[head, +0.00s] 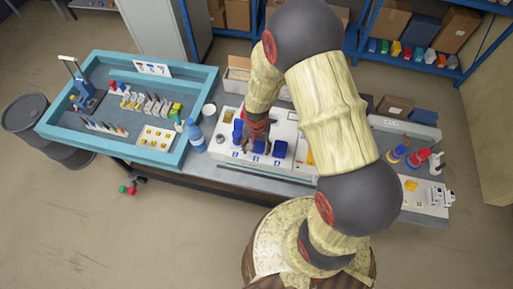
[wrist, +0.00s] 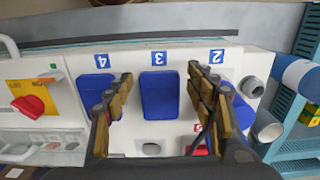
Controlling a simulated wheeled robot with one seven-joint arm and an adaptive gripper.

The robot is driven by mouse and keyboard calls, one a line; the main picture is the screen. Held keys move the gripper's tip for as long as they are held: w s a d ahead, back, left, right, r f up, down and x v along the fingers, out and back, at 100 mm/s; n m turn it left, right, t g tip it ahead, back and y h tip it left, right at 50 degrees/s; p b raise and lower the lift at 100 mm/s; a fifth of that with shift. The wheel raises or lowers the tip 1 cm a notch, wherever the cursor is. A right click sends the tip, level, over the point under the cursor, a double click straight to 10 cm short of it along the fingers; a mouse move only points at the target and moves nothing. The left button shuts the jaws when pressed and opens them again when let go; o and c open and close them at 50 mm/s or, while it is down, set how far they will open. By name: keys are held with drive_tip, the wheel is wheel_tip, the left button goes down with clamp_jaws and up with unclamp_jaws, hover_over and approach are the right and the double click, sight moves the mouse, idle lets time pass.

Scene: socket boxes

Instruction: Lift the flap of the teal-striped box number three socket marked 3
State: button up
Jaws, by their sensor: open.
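A white socket box (head: 225,170) stands on the bench with blue flaps and blue number labels. In the wrist view the label 3 (wrist: 159,58) appears upside down above a blue flap (wrist: 159,95), which looks down over its socket. My gripper (wrist: 160,78) is open and empty, with one finger on each side of that flap in the picture. Its height above the flap is unclear. The left finger partly covers the flap marked 4 (wrist: 96,88); the right finger largely hides the one by label 2 (wrist: 217,56). In the head view my gripper (head: 258,125) is over the box.
A yellow panel with a red knob (wrist: 30,105) is left of the flaps in the wrist view. A grey round port (wrist: 254,87) is at the right. In the head view a blue bottle (head: 195,136) and a teal-rimmed tray (head: 100,156) stand left of the box.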

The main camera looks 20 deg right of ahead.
drive_tip(key=shift+s, duration=0.15)
drive_tip(key=shift+c, duration=1)
clamp_jaws()
